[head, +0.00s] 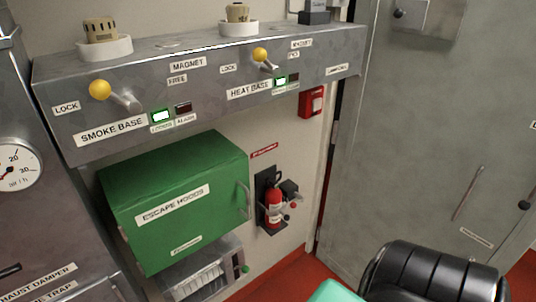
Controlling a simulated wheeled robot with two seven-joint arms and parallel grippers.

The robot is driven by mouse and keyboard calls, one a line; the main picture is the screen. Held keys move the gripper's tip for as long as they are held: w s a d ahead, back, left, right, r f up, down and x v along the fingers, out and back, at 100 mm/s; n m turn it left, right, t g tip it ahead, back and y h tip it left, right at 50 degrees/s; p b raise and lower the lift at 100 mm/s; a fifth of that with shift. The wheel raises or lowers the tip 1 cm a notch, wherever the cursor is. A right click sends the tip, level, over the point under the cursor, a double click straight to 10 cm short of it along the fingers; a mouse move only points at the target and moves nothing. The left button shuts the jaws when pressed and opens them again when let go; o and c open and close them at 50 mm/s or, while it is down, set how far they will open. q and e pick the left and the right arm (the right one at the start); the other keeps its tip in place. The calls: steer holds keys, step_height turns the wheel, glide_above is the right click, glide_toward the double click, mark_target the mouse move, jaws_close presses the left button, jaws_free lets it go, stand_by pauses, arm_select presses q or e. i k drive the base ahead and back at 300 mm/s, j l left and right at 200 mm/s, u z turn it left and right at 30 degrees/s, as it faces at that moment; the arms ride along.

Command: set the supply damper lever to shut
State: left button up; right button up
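No supply damper lever or label shows in the head view. At the lower left edge, a grey cabinet (60,245) carries a label reading "...HAUST DAMPER" (42,285), cut off by the frame. A short black handle (9,271) sits just above that label, and most of it is out of frame. Neither of my grippers is in view.
A steel shelf (215,95) with two yellow-knobbed levers (99,90) runs above a green escape-hoods box (180,200). A red extinguisher (273,208) hangs on the wall. A grey door (440,130) is at right. A black ribbed object (430,275) is at lower right.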

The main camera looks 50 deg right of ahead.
mark_target(246, 269)
steer(key=z, duration=1.25)
